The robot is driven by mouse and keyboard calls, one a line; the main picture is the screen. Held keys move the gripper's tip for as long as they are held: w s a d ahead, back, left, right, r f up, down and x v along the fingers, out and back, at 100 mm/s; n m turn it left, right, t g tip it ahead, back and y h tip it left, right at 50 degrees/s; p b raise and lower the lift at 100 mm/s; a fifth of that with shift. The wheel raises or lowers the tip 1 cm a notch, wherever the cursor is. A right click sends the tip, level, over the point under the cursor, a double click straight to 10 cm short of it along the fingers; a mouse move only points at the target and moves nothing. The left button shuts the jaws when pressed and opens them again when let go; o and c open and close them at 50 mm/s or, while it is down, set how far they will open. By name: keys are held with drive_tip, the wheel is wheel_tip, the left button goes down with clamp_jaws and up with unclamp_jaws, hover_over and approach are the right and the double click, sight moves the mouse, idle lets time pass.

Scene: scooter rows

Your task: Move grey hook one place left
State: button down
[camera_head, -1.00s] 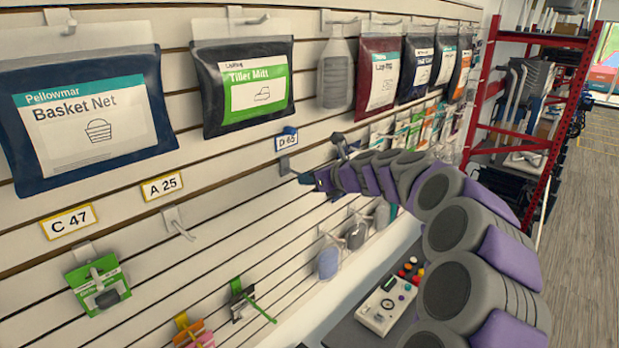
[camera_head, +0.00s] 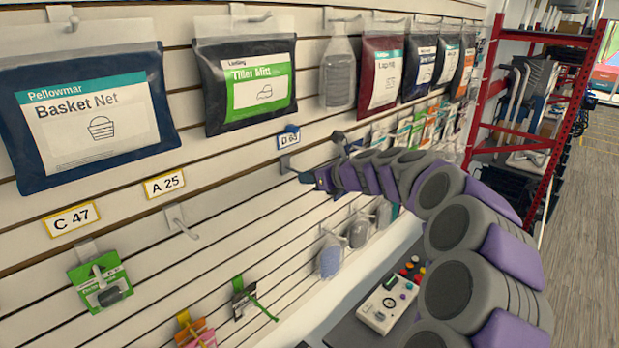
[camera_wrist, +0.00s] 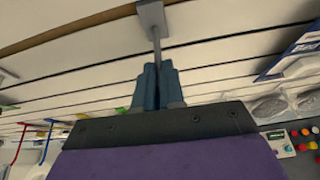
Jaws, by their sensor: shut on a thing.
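The grey hook (camera_head: 286,163) sits on the slatted wall just under the blue-edged D 65 label. In the wrist view its grey plate (camera_wrist: 151,17) is at the top, with a thin prong running down from it. My gripper (camera_head: 303,177) is at the prong's outer end. In the wrist view my gripper (camera_wrist: 157,72) has its two blue fingers closed together around the prong's end. The plate appears still against the wall. A white hook (camera_head: 180,221) hangs empty under the yellow-edged A 25 label (camera_head: 165,183), left of the grey hook.
The C 47 label (camera_head: 70,219) is further left, above a hook with a green packet (camera_head: 100,281). Large bags hang above, including the Tiller Mitt bag (camera_head: 246,82). Small packets hang below. A control box (camera_head: 387,304) and a red rack (camera_head: 540,110) are at right.

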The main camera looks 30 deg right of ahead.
drive_tip(key=shift+s+d, duration=0.3)
drive_tip(key=shift+s, duration=0.5)
drive_tip(key=shift+f, duration=0.1)
idle(0.8)
drive_tip(key=shift+s+d+r, duration=0.1)
drive_tip(key=shift+s+d, duration=0.2)
drive_tip(key=shift+s, duration=0.5)
drive_tip(key=shift+s+d+r, duration=0.1)
drive_tip(key=shift+s+d, duration=0.15)
drive_tip(key=shift+s, duration=0.6)
drive_tip(key=shift+s+d+r, duration=0.1)
drive_tip(key=shift+s+d, duration=0.2)
drive_tip(key=shift+s, duration=0.5)
idle(0.3)
drive_tip(key=shift+a, duration=0.1)
drive_tip(key=s+a, duration=0.3)
drive_tip(key=a, duration=0.6)
drive_tip(key=shift+s+a+f, duration=0.2)
drive_tip(key=shift+s+a, duration=0.05)
idle(1.1)
drive_tip(key=shift+a, duration=0.1)
drive_tip(key=shift+s+a, duration=0.3)
drive_tip(key=shift+a, duration=0.45)
drive_tip(key=shift+s+a, duration=0.25)
drive_tip(key=shift+a, duration=0.5)
drive_tip(key=shift+s+a, duration=0.3)
drive_tip(key=shift+a, duration=0.45)
